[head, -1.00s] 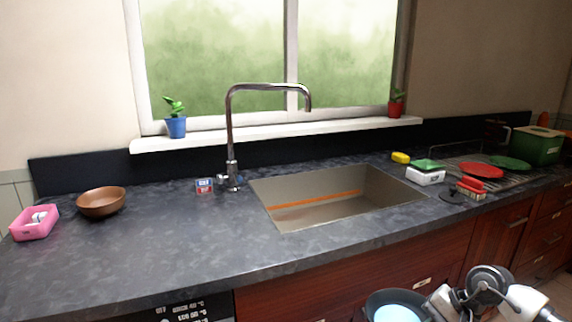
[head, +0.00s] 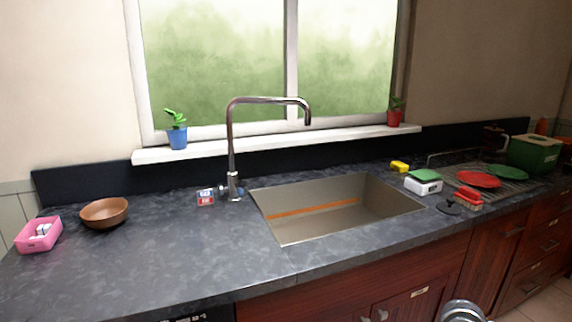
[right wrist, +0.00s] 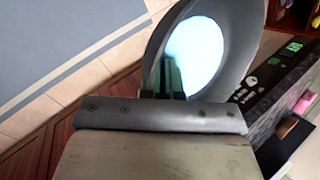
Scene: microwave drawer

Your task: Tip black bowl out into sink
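The black bowl (right wrist: 240,52) fills the upper middle of the right wrist view, tilted in the picture, with a pale blue-white area inside it. My right gripper (right wrist: 172,80) has its dark fingers at the bowl's near rim and appears shut on it. In the head view the bowl is out of sight; only a grey piece of my arm shows at the bottom right edge. The sink (head: 335,215) is a steel basin in the middle of the counter, with an orange streak inside. My left gripper is in neither view.
A tall faucet (head: 232,150) arches over the sink's left rear. A brown bowl (head: 104,213) and pink tray (head: 38,235) stand at the left. A white box (head: 423,186), red brush (head: 468,195) and rack with plates (head: 478,180) lie right.

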